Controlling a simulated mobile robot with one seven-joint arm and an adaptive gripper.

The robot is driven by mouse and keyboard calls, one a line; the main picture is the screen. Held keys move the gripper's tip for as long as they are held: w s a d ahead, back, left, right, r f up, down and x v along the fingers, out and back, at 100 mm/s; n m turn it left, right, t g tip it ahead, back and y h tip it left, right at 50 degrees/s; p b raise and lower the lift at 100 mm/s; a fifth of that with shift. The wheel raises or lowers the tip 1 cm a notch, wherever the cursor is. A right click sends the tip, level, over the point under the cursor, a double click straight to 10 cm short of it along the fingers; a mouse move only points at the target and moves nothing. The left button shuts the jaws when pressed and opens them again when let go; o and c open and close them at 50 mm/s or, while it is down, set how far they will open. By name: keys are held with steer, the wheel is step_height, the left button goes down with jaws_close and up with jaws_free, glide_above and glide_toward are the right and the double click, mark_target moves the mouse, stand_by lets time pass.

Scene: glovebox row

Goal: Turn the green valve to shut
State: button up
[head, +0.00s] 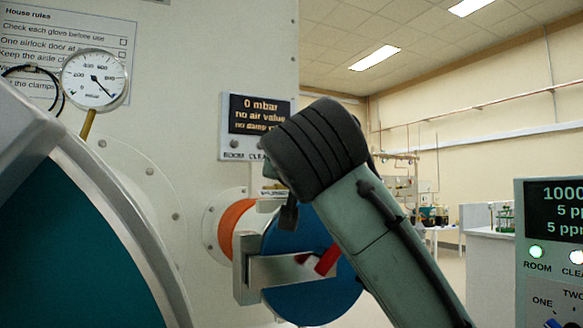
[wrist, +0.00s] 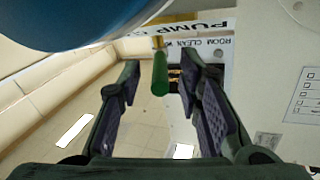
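The green valve shows in the wrist view as a green handle (wrist: 160,75) on a brass stem, beside a "PUMP" label (wrist: 200,29). My gripper (wrist: 160,70) is open, with one finger on each side of the handle in the picture. A gap shows on both sides of the handle; I cannot tell how deep it lies between the fingers. In the head view my dark wrist and arm cover the valve. Only a dark bit of my gripper (head: 288,214) shows there, in front of the blue round door.
A display (head: 257,115) reads "0 mbar, no air valve". A gauge (head: 94,79) is at left. A control panel (head: 550,240) stands at right.

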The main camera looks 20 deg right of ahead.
steer(key=shift+c, duration=0.4)
jaws_close()
stand_by(0.4)
